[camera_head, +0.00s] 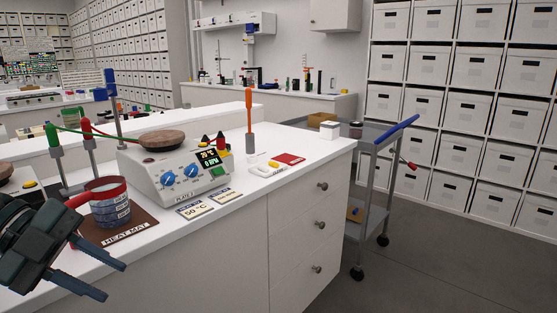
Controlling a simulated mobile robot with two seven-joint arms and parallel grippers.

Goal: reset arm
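My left gripper (114,282) comes in at the lower left, with its two dark fingers apart and nothing seen between them. It is in front of the worktop's front edge, below and near the brown heat mat (132,236). A jar (112,212) with a blue and white band and a red rim stands on that mat, apart from the fingers. My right gripper is not in view.
A hotplate (172,184) bearing a brown bowl (162,139) stands on the white worktop (255,192). Behind the mat are stands with red and green clamps. A trolley (374,212) with a blue handle stands right of the drawers. The floor (440,265) at the right is clear.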

